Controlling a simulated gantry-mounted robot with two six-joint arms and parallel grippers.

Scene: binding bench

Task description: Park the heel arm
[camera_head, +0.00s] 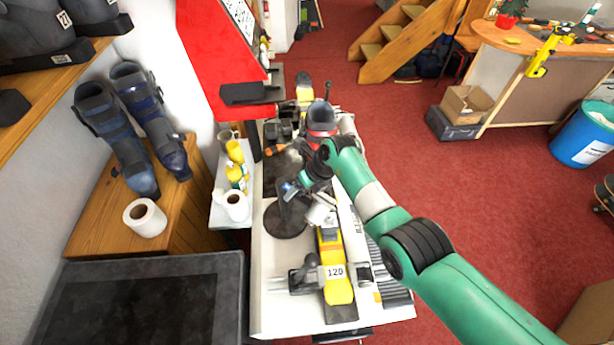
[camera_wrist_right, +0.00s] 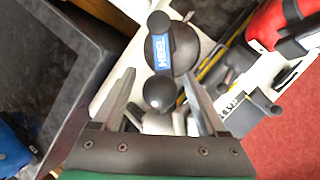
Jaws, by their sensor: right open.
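The part I take as the heel arm (camera_wrist_right: 160,52) is a dark bar with a ball at each end and a blue label, seen in the right wrist view over a dark round disc (camera_wrist_right: 183,52). In the head view its blue label (camera_head: 290,189) shows small above the same disc (camera_head: 284,220). My right gripper (camera_wrist_right: 159,76) is open. Its two grey fingers stand on either side of the near black ball (camera_wrist_right: 158,92), with gaps visible on both sides. In the head view my right arm partly hides this area. My left gripper is not in view.
The white bench (camera_head: 275,270) carries a yellow block marked 120 (camera_head: 336,285), a silver cylinder (camera_head: 319,209) and a boot-like form (camera_head: 321,120). A paper roll (camera_head: 235,206) and yellow bottles (camera_head: 236,172) stand left. Open red floor (camera_head: 480,210) lies right.

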